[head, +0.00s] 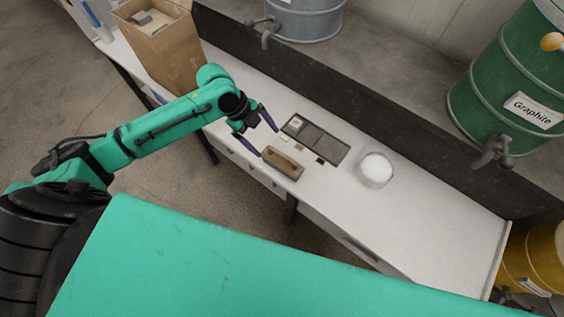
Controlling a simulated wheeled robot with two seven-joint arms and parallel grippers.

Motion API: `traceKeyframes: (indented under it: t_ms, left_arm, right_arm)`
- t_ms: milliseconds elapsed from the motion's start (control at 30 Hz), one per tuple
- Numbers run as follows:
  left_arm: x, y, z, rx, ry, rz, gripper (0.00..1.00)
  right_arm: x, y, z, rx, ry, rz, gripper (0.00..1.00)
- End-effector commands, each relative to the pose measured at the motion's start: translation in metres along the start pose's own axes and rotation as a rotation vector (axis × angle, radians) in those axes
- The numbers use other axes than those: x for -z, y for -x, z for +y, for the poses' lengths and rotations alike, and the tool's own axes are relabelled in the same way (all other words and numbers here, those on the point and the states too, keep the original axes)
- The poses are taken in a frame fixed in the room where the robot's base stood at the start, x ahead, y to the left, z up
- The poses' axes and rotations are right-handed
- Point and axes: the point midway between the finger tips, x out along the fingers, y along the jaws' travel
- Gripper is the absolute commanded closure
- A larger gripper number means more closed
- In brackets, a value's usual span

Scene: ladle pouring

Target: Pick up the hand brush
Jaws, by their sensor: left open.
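The hand brush (283,163) appears to be the brown wooden block with a handle-like top, lying on the white bench near its front edge. My left gripper (268,143) is open and empty, with its two dark blue fingers spread. Its fingertips are just up and left of the brush in the head view. The lower fingertip is close to the brush's left end; I cannot tell whether it touches. My right gripper is not in view.
A dark compartment tray (329,143) lies behind the brush, with a few small pieces beside it. A round dish of white material (375,169) stands to the right. A tall cardboard box (166,48) stands at left. The white bench (440,215) is clear at right.

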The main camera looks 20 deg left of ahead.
Motion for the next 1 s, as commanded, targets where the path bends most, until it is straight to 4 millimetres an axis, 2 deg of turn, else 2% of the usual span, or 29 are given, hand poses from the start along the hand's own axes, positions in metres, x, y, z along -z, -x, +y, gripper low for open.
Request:
traceKeyframes:
  t_ms: [300, 467, 633, 733, 900, 933, 1000]
  left_arm:
    - [0.003, -0.076, 0.001, -0.002, 0.003, 0.005, 0.06]
    - [0.002, -0.096, 0.000, -0.002, 0.003, 0.005, 0.06]
    - [0.000, -0.130, 0.001, -0.002, 0.003, 0.006, 0.06]
    - [0.000, -0.140, 0.000, 0.001, 0.001, 0.003, 0.06]
    - [-0.001, -0.141, 0.001, 0.000, 0.001, 0.003, 0.06]
    - [-0.001, -0.140, 0.001, 0.000, 0.001, 0.003, 0.10]
    - [-0.001, -0.140, 0.001, 0.000, 0.001, 0.003, 0.37]
  right_arm:
    - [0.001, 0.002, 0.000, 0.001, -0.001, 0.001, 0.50]
    - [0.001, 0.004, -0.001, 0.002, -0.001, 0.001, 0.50]
    - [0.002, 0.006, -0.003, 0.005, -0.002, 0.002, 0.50]
    - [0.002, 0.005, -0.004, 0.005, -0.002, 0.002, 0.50]
    - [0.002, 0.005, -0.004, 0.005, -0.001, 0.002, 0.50]
    - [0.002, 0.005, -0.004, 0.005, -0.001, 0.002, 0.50]
    - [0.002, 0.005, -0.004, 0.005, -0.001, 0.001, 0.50]
